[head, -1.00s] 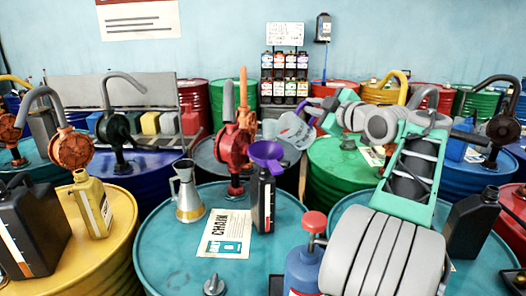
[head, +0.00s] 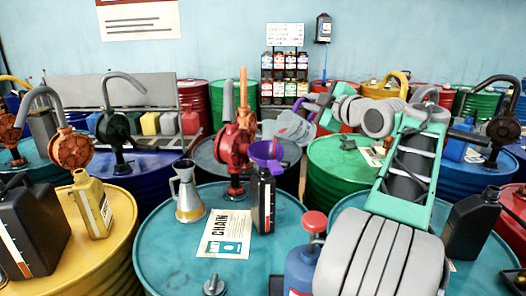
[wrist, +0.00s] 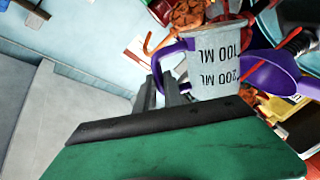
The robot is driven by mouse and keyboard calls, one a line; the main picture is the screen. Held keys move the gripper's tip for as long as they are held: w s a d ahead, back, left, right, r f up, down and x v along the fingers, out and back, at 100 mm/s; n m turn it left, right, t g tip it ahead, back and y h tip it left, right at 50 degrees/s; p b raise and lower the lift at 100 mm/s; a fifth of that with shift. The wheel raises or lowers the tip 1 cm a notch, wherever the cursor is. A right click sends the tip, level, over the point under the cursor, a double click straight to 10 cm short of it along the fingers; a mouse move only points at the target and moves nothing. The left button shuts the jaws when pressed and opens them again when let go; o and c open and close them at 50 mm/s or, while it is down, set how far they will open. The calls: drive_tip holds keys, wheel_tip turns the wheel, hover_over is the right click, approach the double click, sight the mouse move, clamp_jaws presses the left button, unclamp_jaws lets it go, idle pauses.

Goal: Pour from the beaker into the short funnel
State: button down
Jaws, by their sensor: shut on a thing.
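The grey beaker (head: 291,128) is tilted high above the teal drum, with its mouth toward the left. The wrist view shows its wall (wrist: 220,62) with 100 ML and 200 ML marks. My gripper (wrist: 170,88) is shut on the beaker's purple handle (wrist: 160,68). The purple funnel (head: 260,150) sits in the neck of a black bottle (head: 263,205), and it also shows in the wrist view (wrist: 270,78) beside the beaker. The beaker is close to the funnel's upper right. I cannot tell whether liquid is flowing.
The bottle stands on the teal drum (head: 165,250) near a metal oil can (head: 187,195), a red pump (head: 235,150) and a printed sheet (head: 223,235). A blue bottle with a red cap (head: 303,265) stands at the front. A green drum (head: 345,185) is behind right.

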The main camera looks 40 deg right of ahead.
sight(291, 113)
drive_tip(key=shift+w+a+r+n, duration=0.1)
drive_tip(key=shift+a+r+n, duration=0.3)
idle(0.6)
drive_tip(key=shift+w+a+f+n+h+b, duration=0.1)
drive_tip(key=shift+a+f+n+h+b, duration=0.15)
drive_tip(key=shift+a+n+b, duration=0.7)
idle(0.3)
drive_tip(key=shift+r+b, duration=0.1)
drive_tip(key=shift+b, duration=0.3)
drive_tip(key=shift+w+a+r+n+b, duration=0.15)
drive_tip(key=shift+a+n+b, duration=0.1)
drive_tip(key=shift+a+b, duration=0.4)
drive_tip(key=shift+a+r+b, duration=0.1)
drive_tip(key=shift+a+b, duration=0.15)
drive_tip(key=shift+b, duration=0.1)
drive_tip(key=shift+w+a+r+n+b, duration=0.1)
drive_tip(key=shift+w+a+n+b, duration=0.05)
drive_tip(key=shift+a+n+b, duration=0.2)
drive_tip(key=shift+a+r+n+b, duration=0.15)
drive_tip(key=shift+a+n+b, duration=0.25)
drive_tip(key=shift+b, duration=0.3)
